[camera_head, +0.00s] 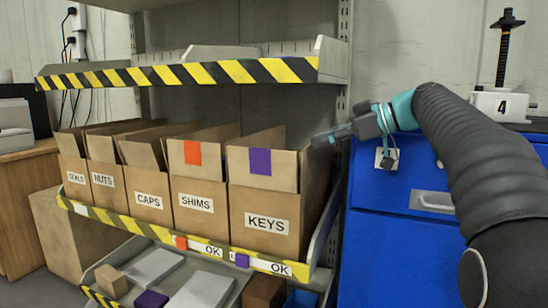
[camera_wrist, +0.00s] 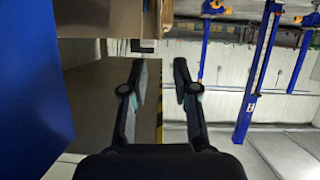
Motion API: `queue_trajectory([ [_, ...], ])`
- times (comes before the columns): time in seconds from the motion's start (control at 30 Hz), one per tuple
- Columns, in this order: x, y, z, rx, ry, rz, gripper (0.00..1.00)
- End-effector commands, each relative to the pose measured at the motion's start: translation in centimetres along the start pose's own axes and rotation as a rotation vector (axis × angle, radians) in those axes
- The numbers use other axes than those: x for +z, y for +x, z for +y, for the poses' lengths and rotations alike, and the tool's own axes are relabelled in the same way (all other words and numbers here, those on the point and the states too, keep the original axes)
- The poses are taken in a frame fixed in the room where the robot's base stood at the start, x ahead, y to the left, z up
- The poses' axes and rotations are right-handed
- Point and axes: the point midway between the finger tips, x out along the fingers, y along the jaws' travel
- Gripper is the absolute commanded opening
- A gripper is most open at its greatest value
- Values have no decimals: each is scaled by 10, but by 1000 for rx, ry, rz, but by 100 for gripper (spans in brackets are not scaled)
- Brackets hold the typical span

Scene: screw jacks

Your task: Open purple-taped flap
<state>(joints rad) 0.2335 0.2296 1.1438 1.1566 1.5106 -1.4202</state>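The KEYS box (camera_head: 285,215) is a brown carton at the right end of the middle shelf. Its front flap (camera_head: 285,172) carries a purple tape patch (camera_head: 260,162) and stands flat above the labelled front. My gripper (camera_head: 318,140) is at the upper right of this box, pointing left, apart from the tape. In the wrist view my gripper (camera_wrist: 160,75) has its two fingers spread with nothing between them. Brown cardboard shows at the top of the wrist view, but I cannot tell which box it is. The purple tape is not visible there.
The SHIMS box (camera_head: 198,207) with orange tape stands left of KEYS, beside more cartons. A striped shelf (camera_head: 180,76) hangs above. A blue cabinet (camera_head: 390,250) stands to the right, bearing a screw jack (camera_head: 503,100). A lower bin holds loose items.

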Motion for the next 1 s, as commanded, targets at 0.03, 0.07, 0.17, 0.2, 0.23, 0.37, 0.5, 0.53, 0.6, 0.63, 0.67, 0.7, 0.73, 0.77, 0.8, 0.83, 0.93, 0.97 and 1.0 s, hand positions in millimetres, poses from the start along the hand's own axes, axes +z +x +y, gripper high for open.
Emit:
queue_trajectory([
  [0.03, -1, 3, 0, -2, -5, 3, 29],
  [0.07, -1, 6, 0, -2, -6, 3, 29],
  [0.17, -1, 19, -1, -5, -5, 3, 29],
  [0.2, -1, 26, -1, -4, -4, 3, 29],
  [0.23, -1, 31, -1, -5, -4, 3, 29],
  [0.37, -1, 56, -1, -5, -3, 2, 29],
  [0.5, -1, 82, -1, -4, -2, 1, 29],
  [0.53, -1, 88, -1, -4, -2, 1, 29],
  [0.6, -1, 99, -1, -4, -2, 1, 29],
  [0.63, -1, 104, -1, -3, -2, 1, 29],
  [0.67, -1, 109, -1, -3, -2, 0, 29],
  [0.7, -1, 114, -1, -3, -2, 0, 29],
  [0.73, -1, 118, 0, -2, -2, 0, 29],
  [0.77, -1, 121, 0, -2, -2, 1, 29],
  [0.8, -1, 125, 0, -2, -2, 0, 29],
  [0.83, -1, 128, 0, -2, -1, 0, 29],
  [0.93, 0, 133, 0, 0, -1, 0, 29],
  [0.97, 0, 134, 0, 0, -1, 0, 29],
  [1.0, 0, 135, 0, 0, -1, 0, 29],
])
